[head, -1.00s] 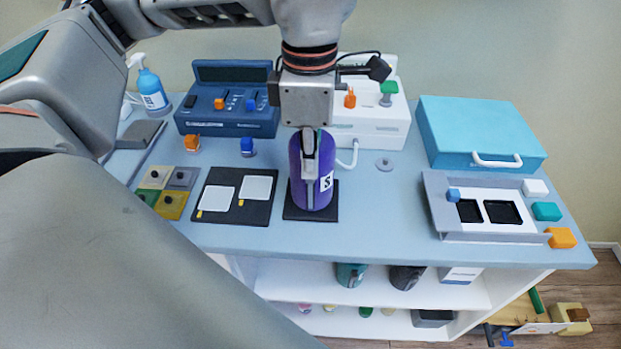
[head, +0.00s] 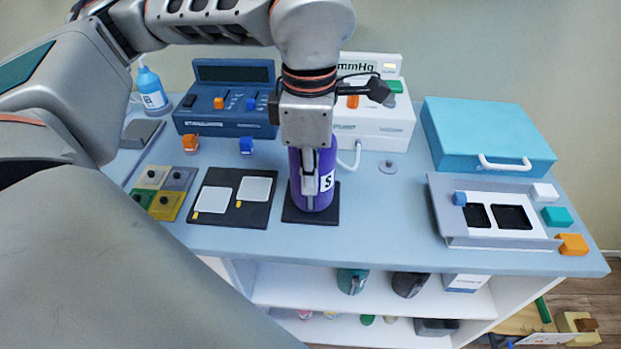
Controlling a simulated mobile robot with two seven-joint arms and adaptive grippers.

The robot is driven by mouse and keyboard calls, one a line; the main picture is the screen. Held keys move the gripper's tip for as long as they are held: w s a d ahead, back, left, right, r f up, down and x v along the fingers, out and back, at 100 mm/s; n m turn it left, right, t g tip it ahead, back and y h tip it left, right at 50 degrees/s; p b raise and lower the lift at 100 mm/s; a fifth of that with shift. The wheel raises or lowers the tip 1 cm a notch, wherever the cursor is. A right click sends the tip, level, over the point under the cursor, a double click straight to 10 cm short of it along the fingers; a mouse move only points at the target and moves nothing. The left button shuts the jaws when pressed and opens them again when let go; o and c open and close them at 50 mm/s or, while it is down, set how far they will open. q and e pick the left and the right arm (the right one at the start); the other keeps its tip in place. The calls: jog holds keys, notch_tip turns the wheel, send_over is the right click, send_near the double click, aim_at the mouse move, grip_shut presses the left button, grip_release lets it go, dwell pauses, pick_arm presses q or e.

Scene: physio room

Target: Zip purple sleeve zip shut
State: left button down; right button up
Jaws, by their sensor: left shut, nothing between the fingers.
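The purple sleeve (head: 325,200) stands upright on a black square base (head: 325,216) near the middle of the table's front edge. A white label with an S is on its right side. My left gripper (head: 309,203) points down in front of the sleeve, its fingers shut with nothing between them. The fingertips are low along the sleeve's front, close to its lower part; I cannot tell if they touch it. The gripper and wrist hide the sleeve's top and most of the zip, so the zip's state cannot be told. My right gripper is not in view.
A blue device (head: 225,123) and a white device (head: 385,125) stand behind the sleeve. A black mat (head: 232,217) with two white pads lies left. A grey tray (head: 450,235) and a teal case (head: 480,130) are at right. Table between is mostly clear.

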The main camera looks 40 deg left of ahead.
pick_arm(q)
jog(key=s+d, duration=0.1)
jog(key=s, duration=0.1)
jog(key=s+d+r+p, duration=0.1)
jog(key=shift+s+d+r, duration=0.15)
jog(key=shift+s, duration=0.25)
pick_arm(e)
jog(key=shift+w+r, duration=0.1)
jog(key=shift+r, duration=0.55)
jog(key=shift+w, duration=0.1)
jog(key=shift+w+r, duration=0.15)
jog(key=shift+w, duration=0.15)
